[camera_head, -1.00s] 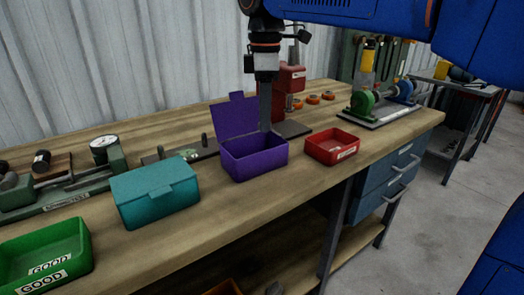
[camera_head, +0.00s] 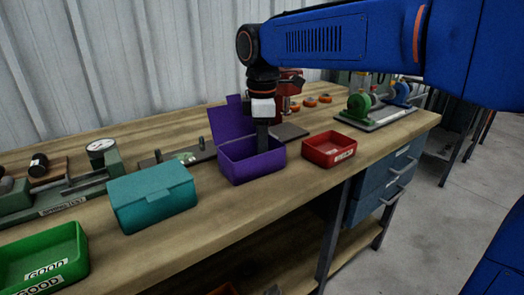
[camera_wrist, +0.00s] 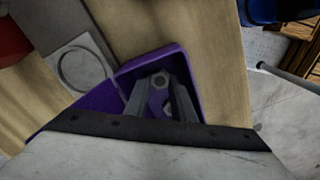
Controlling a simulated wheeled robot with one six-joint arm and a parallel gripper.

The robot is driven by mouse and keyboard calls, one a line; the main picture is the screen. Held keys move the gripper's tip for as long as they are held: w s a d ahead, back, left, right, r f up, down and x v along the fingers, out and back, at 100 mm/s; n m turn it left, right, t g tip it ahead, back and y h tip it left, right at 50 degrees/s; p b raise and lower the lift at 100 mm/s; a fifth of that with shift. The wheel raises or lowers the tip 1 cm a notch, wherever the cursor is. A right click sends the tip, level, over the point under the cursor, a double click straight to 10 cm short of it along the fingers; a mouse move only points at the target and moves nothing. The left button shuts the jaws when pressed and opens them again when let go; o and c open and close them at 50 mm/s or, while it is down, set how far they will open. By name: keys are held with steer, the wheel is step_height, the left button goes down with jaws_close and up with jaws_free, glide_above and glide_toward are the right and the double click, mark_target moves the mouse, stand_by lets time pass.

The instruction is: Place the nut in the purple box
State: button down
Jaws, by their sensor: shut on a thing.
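The purple box (camera_head: 238,165) stands on the workbench with its lid raised at the back. My gripper (camera_head: 262,148) points down into the box, its fingers inside the walls. In the wrist view, my gripper (camera_wrist: 162,105) is shut on the nut (camera_wrist: 159,81), a small grey metal piece between the fingertips. The purple box (camera_wrist: 130,68) surrounds the fingers there. The nut is hidden in the head view. I cannot tell whether the nut touches the box floor.
A closed teal box (camera_head: 152,198) stands to the left and a red tray (camera_head: 328,162) to the right. A green tray (camera_head: 72,265) is at front left. A red press (camera_head: 290,85) stands behind the purple box.

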steer(key=c, duration=1.8)
jaws_free()
steer(key=shift+f, duration=0.15)
steer(key=shift+o, duration=0.2)
step_height(320, 180, up, 12)
